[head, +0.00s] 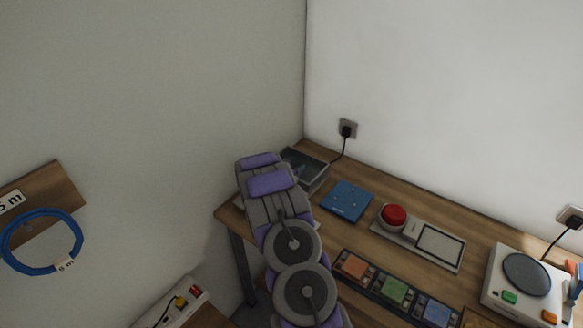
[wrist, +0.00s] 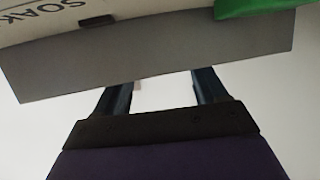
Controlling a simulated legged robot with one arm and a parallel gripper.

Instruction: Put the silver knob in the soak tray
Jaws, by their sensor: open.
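My gripper (wrist: 160,85) shows in the wrist view with its two dark fingers apart and nothing visible held between them. Its fingertips meet the lower edge of a grey panel (wrist: 170,55), and I cannot tell whether they touch it. A pale surface with an upside-down SOAK label (wrist: 45,12) lies just beyond the panel, probably part of the soak tray. In the head view my arm hides the gripper and the desk's near left corner. I cannot make out the silver knob in either view.
On the wooden desk are a dark grey box (head: 316,176), a blue plate (head: 346,201), a red button (head: 394,215), a row of coloured tiles (head: 395,290) and a white device (head: 520,284). A green object (wrist: 252,7) edges into the wrist view. A blue ring (head: 42,269) hangs left.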

